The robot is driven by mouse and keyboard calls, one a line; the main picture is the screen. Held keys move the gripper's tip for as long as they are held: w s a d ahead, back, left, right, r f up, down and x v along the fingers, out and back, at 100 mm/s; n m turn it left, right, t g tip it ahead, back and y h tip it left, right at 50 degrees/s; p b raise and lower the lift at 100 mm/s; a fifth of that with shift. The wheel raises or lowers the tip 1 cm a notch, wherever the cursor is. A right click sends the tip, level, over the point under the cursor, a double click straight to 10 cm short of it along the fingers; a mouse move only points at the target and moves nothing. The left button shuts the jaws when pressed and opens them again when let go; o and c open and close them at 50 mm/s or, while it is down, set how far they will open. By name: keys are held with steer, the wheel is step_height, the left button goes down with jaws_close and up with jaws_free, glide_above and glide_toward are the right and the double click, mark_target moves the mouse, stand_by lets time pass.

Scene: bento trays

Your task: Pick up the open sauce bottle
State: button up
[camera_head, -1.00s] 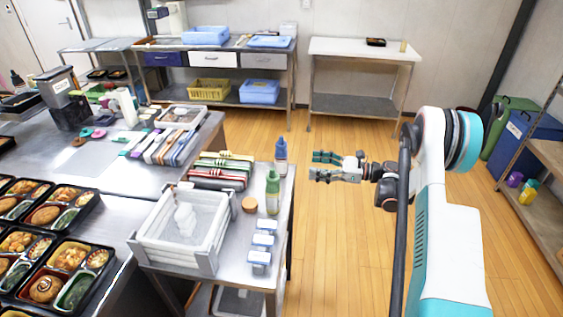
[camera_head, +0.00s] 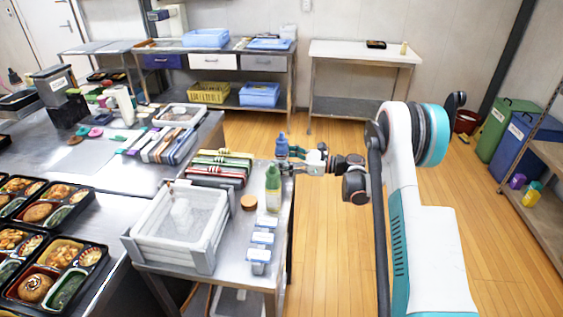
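Two sauce bottles stand upright at the far right of the small side table: a blue one (camera_head: 281,148) and, nearer the camera, a green one (camera_head: 273,196). I cannot tell which of them is open. My gripper (camera_head: 286,160) is open, its fingers pointing left and reaching the blue bottle. The fingers hide the blue bottle's lower part. I cannot tell whether they touch it. The lower finger is close behind the green bottle's cap.
A white crate (camera_head: 139,256) stands on the side table's left. A brown round piece (camera_head: 249,202), several small blue-lidded containers (camera_head: 263,238) and stacked coloured cases (camera_head: 215,177) stand near the bottles. Bento trays (camera_head: 92,281) fill the left counter. Floor right of the table is clear.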

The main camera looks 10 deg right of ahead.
steer(key=shift+w+a, duration=0.1)
steer(key=shift+c, duration=0.6)
steer(key=c, duration=0.7)
steer(key=shift+r, duration=0.1)
step_height(320, 180, up, 20)
steer(key=p, duration=0.6)
steer(key=shift+p, duration=0.3)
steer(key=shift+o, duration=0.6)
steer(key=shift+a, duration=0.1)
